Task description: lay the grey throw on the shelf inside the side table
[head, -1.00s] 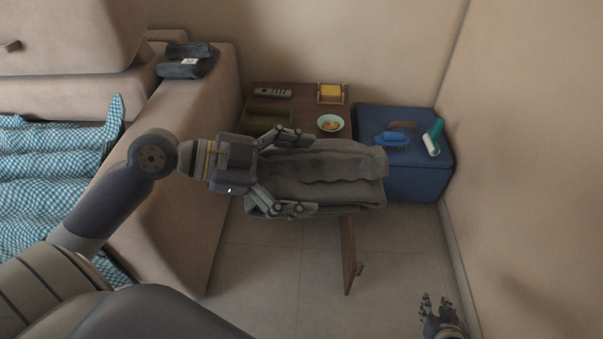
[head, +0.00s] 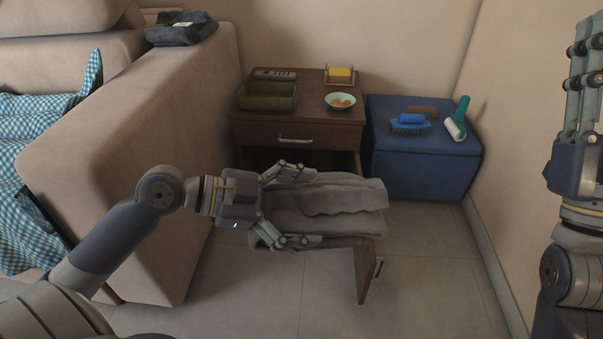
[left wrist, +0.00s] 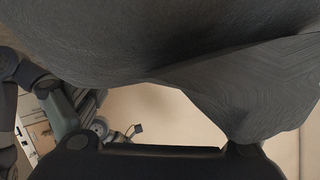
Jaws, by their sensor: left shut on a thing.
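The grey throw (head: 335,210) is folded and hangs in the air in front of the side table (head: 300,112). My left gripper (head: 300,205) is shut on the throw's left end. The throw also fills the top of the left wrist view (left wrist: 170,45). The side table is dark brown, with a closed drawer and a dark opening below it. Its door (head: 366,265) stands open toward me, partly behind the throw. The throw hides most of the shelf opening. My right gripper (head: 585,65) is raised empty at the right edge; its fingers look close together, and I cannot tell how far they are open.
On the table top are a green tray (head: 267,104), a remote (head: 275,74), a bowl (head: 340,106) and a yellow block in a holder (head: 340,75). A blue box (head: 425,175) with brushes stands to the right. A beige sofa (head: 150,150) is at the left.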

